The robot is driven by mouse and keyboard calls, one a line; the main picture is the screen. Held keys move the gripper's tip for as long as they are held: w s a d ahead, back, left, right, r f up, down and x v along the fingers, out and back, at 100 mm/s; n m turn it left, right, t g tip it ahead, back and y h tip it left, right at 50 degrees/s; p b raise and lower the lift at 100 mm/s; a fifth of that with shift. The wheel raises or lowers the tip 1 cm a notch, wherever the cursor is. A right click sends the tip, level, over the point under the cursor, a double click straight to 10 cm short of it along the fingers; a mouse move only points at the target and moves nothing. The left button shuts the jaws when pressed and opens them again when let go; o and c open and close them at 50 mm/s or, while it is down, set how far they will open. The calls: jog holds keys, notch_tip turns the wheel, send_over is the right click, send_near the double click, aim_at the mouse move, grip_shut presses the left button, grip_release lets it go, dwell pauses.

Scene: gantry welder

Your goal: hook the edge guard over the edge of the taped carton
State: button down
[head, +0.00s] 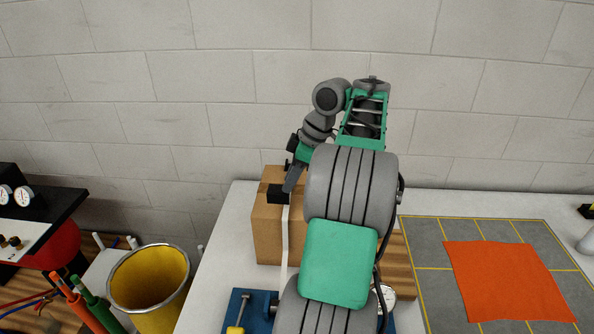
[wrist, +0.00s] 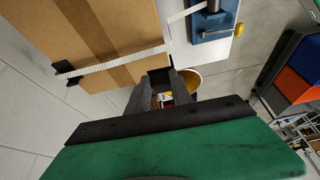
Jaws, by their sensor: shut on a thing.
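The taped carton (head: 268,228) is an upright brown box on the table, with brown tape (wrist: 92,30) across its top. The black edge guard (head: 277,194) is a small block at the near top edge of the carton, left of a white strap (head: 284,240). My gripper (head: 288,190) is shut on the guard, which also shows between the fingers in the wrist view (wrist: 158,77). The ribbed strap crosses the carton top in the wrist view (wrist: 115,62). I cannot tell whether the guard touches the carton. My arm hides the carton's right side.
Black pieces (wrist: 72,81) show beside the strap at the carton's far edge. A blue vise-like tool (head: 257,306) stands in front of the carton. A yellow bin (head: 150,285) is left of the table. An orange cloth (head: 505,280) lies on the grey mat (head: 425,255) at right.

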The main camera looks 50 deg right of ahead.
jog(key=f+b, duration=0.3)
jog(key=f, duration=0.2)
jog(key=s+d+f+b, duration=0.1)
jog(key=f+b, duration=0.1)
jog(key=f, duration=0.1)
jog(key=shift+f+b, duration=0.25)
jog(key=shift+b, duration=0.1)
jog(key=shift+s+f, duration=0.15)
dwell(0.4)
jog(key=c, duration=1.1)
grip_release()
